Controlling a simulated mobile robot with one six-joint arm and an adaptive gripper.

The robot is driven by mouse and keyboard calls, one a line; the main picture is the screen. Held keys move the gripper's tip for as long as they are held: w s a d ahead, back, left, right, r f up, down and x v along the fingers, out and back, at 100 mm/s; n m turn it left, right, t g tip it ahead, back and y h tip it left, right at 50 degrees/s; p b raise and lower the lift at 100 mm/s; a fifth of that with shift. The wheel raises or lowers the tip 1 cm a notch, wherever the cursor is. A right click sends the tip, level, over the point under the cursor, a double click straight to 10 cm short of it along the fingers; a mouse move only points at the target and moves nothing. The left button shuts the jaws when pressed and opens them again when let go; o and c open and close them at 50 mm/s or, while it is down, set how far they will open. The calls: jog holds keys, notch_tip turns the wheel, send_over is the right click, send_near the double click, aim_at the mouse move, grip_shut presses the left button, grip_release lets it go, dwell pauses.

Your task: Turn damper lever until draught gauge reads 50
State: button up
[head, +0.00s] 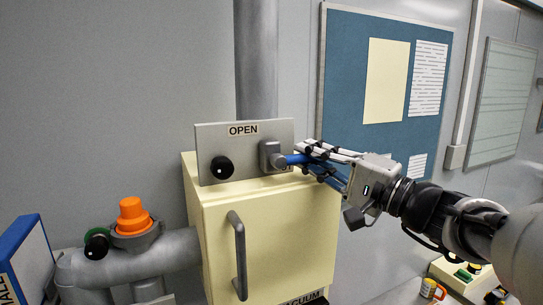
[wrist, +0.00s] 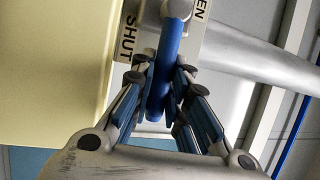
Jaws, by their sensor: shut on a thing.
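The damper lever has a grey hub (head: 270,154) on the upright grey panel (head: 260,141) and a blue handle (head: 296,159) pointing right, roughly level. My gripper (head: 312,160) reaches in from the right and is shut on the handle. In the wrist view the blue handle (wrist: 169,58) runs between the fingers of my gripper (wrist: 162,76), and its grey hub is at the top edge. A round black dial or knob (head: 222,167) is on the panel left of the lever; I cannot tell whether it is the draught gauge, and no reading is legible.
The panel stands on a cream cabinet (head: 262,235) with a grey handle (head: 238,255). An OPEN label (head: 243,129) tops the panel; a SHUT label (wrist: 130,38) shows in the wrist view. An orange cap (head: 133,214) sits on a grey pipe at left. A blue noticeboard (head: 345,75) hangs behind.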

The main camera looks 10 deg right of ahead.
grip_shut()
jog(key=shift+r, duration=0.1)
dwell(0.3)
jog(key=r+n+b, duration=0.1)
jog(key=n+b, duration=0.1)
jog(key=n+g+b, duration=0.1)
jog(key=b, duration=0.1)
jog(key=shift+a+r+n+h, duration=0.15)
jog(key=shift+r+n+h, duration=0.15)
jog(key=shift+r+n, duration=0.1)
jog(key=r+n+b, duration=0.1)
jog(key=a+r+n+g+b, duration=0.1)
jog(key=n, duration=0.1)
jog(key=shift+s+h, duration=0.2)
jog(key=shift+h, duration=0.2)
jog(key=r+n, duration=0.1)
jog(key=a+n+h, duration=0.1)
jog(key=n, duration=0.1)
jog(key=shift+s+a+r+g+h+b, duration=0.25)
jog(key=shift+r+g+h+b, duration=0.05)
jog(key=shift+r+g+b, duration=0.1)
jog(key=shift+s+a+r+n+g+h, duration=0.15)
jog(key=shift+s+a+r+n+h, duration=0.1)
jog(key=shift+a+n+h, duration=0.4)
jog(key=shift+s+a+r+n+g+h, duration=0.15)
jog(key=shift+a+r+n+h, duration=0.2)
jog(key=shift+n, duration=0.5)
jog(key=shift+f, duration=0.1)
